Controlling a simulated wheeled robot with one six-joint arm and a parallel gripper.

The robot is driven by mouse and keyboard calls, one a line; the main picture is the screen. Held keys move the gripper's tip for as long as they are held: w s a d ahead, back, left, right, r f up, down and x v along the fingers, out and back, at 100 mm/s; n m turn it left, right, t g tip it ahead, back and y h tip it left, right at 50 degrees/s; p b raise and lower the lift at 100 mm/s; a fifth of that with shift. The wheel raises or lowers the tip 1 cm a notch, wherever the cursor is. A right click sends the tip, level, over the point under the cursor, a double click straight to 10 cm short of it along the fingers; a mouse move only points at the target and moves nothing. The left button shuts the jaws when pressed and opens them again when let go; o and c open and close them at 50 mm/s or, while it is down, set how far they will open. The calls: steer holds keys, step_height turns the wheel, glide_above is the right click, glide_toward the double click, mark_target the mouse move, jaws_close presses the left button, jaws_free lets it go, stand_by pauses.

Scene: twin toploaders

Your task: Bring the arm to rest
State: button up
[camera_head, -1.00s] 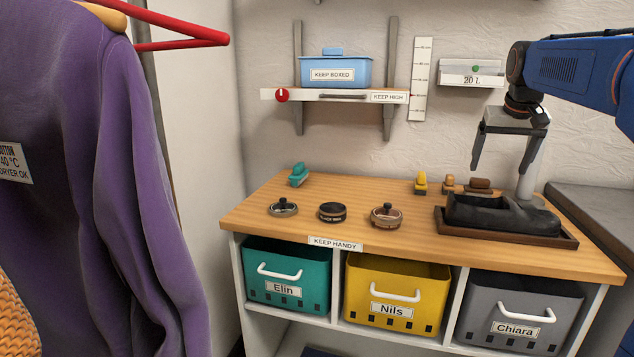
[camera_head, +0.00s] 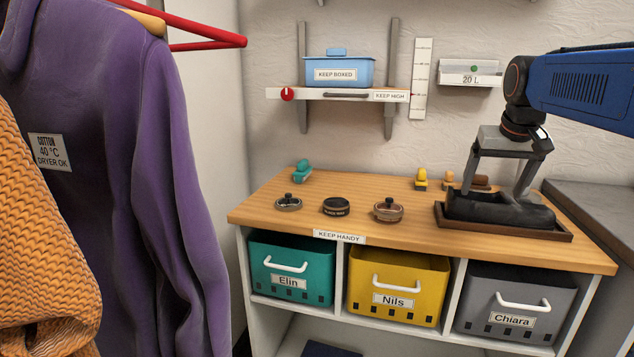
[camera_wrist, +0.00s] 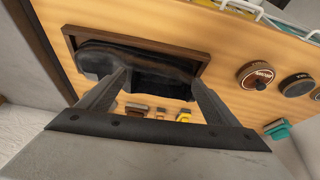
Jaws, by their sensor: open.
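My gripper (camera_head: 497,188) is open, pointing down over the black shoe (camera_head: 498,209) at the right of the wooden counter. The shoe lies in a shallow brown tray (camera_head: 505,232). The gripper's two fingers are wide apart, with nothing held between them. In the wrist view, the gripper (camera_wrist: 160,78) spans part of the shoe (camera_wrist: 100,59). I cannot tell whether the fingertips touch it.
Brushes and round tins (camera_head: 336,206) stand on the counter (camera_head: 400,240). Teal, yellow and grey bins sit below. A shelf (camera_head: 340,94) with a blue box (camera_head: 338,72) hangs behind. A purple garment (camera_head: 130,150) hangs at left.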

steer(key=s+a+f, duration=0.3)
steer(key=s+f, duration=0.4)
steer(key=s, duration=0.2)
steer(key=s+a+f+n, duration=0.1)
steer(key=s+a+f, duration=0.3)
steer(key=s+f, duration=0.4)
steer(key=s+a+f+n+y, duration=0.1)
steer(key=s+a+f, duration=0.3)
steer(key=s+f, duration=0.4)
steer(key=s, duration=0.2)
steer(key=shift+s+a, duration=0.25)
steer(key=shift+s, duration=0.15)
steer(key=shift+o, duration=0.4)
